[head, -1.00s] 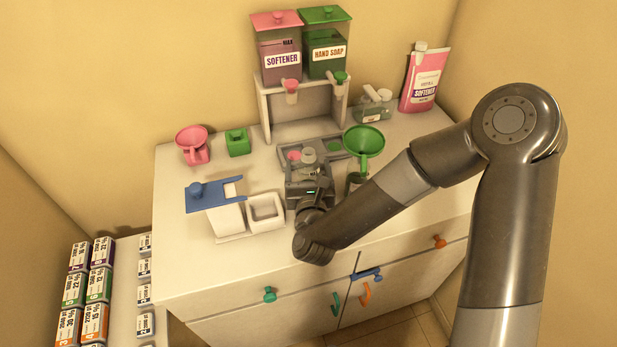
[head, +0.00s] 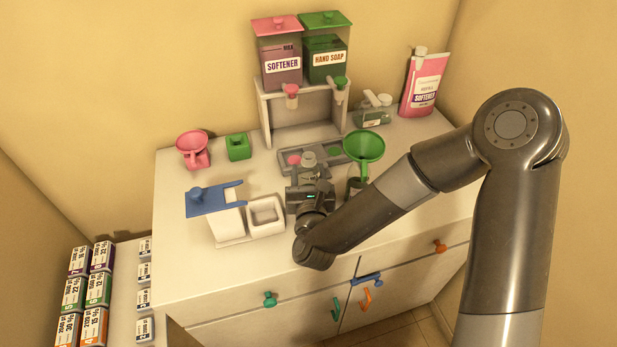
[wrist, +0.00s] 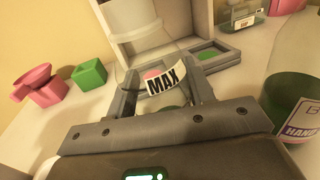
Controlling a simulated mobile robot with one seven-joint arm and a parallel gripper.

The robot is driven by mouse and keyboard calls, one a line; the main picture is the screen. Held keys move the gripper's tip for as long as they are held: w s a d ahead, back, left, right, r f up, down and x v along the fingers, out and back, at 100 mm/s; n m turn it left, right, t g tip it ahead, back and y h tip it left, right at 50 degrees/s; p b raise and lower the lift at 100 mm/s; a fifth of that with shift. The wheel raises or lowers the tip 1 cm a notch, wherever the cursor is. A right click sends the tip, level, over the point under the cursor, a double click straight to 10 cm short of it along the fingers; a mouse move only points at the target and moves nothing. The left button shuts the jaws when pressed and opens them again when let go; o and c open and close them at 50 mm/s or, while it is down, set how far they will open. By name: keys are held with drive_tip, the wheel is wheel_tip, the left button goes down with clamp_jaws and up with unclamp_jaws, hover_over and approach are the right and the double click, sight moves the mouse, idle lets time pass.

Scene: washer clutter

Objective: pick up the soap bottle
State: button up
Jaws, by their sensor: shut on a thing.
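My gripper (head: 308,182) is over the counter in front of the grey tray, shut on a clear bottle (head: 308,160) with a grey top. In the wrist view the clear bottle, with a white MAX label (wrist: 166,80), is between the two fingers. It is hard to tell whether its base touches the counter. Right of my gripper, another bottle (wrist: 290,100) holds green liquid and has a partly cut-off HAND label. In the head view it is mostly hidden by my arm and the green funnel (head: 363,147).
The grey tray (head: 338,157) with pink and green discs is just behind. A dispenser stand (head: 266,125) holds softener and hand soap tanks. The left front counter is clear.

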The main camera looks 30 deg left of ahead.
sight(308, 158)
wheel_tip(308, 158, up, 10)
drive_tip(key=shift+f, duration=0.25)
drive_tip(key=a+r+n+g+y, duration=0.2)
drive_tip(key=r+y, duration=0.1)
drive_tip(key=r, duration=0.5)
drive_tip(key=a+r+n+g+y, duration=0.2)
drive_tip(key=r+n+g, duration=0.1)
drive_tip(key=r, duration=0.4)
drive_tip(key=w+d+f+n+g+y, duration=0.25)
drive_tip(key=w+d+f, duration=0.35)
drive_tip(key=w+d, duration=0.3)
drive_tip(key=w+d+f+n+g+y, duration=0.1)
drive_tip(key=w+d+f+n+g, duration=0.1)
drive_tip(key=w+d+f+g, duration=0.4)
drive_tip(key=shift+d+f+n+g, duration=1.55)
drive_tip(key=shift+d+f, duration=0.75)
drive_tip(key=shift+d, duration=3.6)
drive_tip(key=s+a+r+n+g+h, duration=0.2)
drive_tip(key=s+r+n+g, duration=0.3)
drive_tip(key=s+g, duration=0.3)
drive_tip(key=shift+s+r, duration=0.85)
drive_tip(key=shift+s, duration=0.25)
drive_tip(key=shift+a+h, duration=0.15)
drive_tip(key=shift+h, duration=0.2)
